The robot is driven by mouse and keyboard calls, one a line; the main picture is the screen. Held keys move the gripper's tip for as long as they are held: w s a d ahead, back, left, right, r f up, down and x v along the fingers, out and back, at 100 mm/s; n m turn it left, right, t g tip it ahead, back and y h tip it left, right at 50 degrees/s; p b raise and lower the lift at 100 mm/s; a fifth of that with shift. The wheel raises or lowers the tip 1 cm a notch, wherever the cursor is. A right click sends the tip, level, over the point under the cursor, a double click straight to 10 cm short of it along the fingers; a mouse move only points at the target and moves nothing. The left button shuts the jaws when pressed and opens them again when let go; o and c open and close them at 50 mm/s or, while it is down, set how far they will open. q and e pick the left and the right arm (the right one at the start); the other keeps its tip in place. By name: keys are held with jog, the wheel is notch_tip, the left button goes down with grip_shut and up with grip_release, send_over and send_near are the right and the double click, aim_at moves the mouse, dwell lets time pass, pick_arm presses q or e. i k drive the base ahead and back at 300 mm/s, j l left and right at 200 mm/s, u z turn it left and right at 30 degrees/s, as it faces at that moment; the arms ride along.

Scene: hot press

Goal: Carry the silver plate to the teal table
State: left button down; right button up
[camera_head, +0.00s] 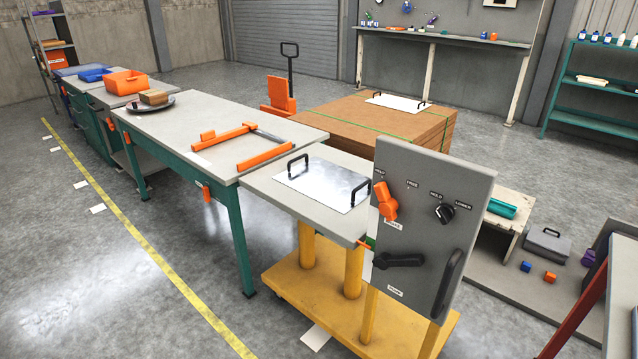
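A silver plate (322,184) with two black handles lies flat on the grey top of a yellow lift cart (262,192). Another silver plate (397,102) with black handles lies on a brown stack of boards behind. The teal table (185,125), with a light grey top and teal legs, stands directly left of the cart, its near right end close to the cart top. An orange open frame (250,143) sits on the table's right part. A dark round dish with a brown block (154,97) is at its far left. Neither of my grippers shows.
The cart's grey control panel (428,225) with knobs and a black handle stands upright at its near right. An orange pallet jack (281,93) stands behind the table. The brown stack (385,122) is behind the cart.

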aim_at(191, 124)
jog(key=i+j+z, duration=0.2)
jog(key=i+j, duration=0.15)
jog(key=i+j+z, duration=0.15)
jog(key=i+j, duration=0.2)
jog(key=j, duration=0.25)
